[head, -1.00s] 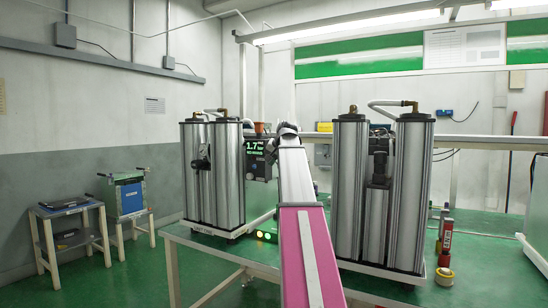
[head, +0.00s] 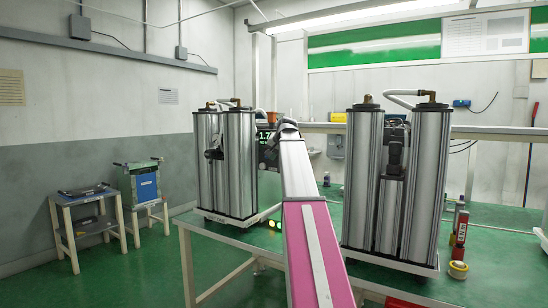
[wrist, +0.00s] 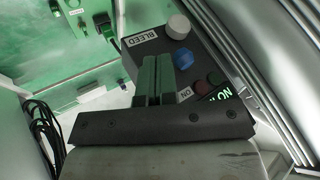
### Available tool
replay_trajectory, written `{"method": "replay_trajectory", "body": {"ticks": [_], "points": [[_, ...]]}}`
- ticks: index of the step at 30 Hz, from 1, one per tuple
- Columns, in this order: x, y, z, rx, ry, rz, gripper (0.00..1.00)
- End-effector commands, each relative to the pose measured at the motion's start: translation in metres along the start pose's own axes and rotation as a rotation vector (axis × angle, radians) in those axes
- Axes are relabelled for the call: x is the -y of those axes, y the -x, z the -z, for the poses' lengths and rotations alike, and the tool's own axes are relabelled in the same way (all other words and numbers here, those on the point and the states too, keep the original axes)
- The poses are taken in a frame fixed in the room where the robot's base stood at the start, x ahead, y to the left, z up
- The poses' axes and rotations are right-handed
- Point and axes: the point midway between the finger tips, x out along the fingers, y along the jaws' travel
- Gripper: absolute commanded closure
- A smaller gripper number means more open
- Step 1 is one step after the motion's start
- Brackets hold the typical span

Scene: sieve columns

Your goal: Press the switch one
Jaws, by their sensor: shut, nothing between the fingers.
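In the wrist view my gripper (wrist: 155,62) has green fingers pressed together with nothing between them. They lie over a dark control box (wrist: 203,65). The box carries a white knob (wrist: 179,27) beside a BLEED label (wrist: 142,37), a blue knob (wrist: 183,59), a red button (wrist: 201,87) and a dark green button (wrist: 216,78). A small white label (wrist: 184,95) and a lit green display (wrist: 221,95) are just right of the fingers. I cannot tell whether the fingers touch the box. No part is readably marked as switch one.
Silver columns stand left (head: 240,165) and right (head: 427,185) of my arm on the green bench (head: 225,240). Black cables (wrist: 43,135) hang at left in the wrist view. Two small stands are at far left.

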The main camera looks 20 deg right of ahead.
Motion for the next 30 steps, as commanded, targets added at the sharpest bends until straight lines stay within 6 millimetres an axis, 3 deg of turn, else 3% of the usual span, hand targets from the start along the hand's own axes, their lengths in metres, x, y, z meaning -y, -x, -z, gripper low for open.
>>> {"method": "replay_trajectory", "body": {"ticks": [22,30], "points": [[0.007,-0.001,-0.006,-0.055,-0.096,-0.06,1.0],[0.017,-0.003,-0.011,-0.119,-0.205,-0.126,1.0]]}}
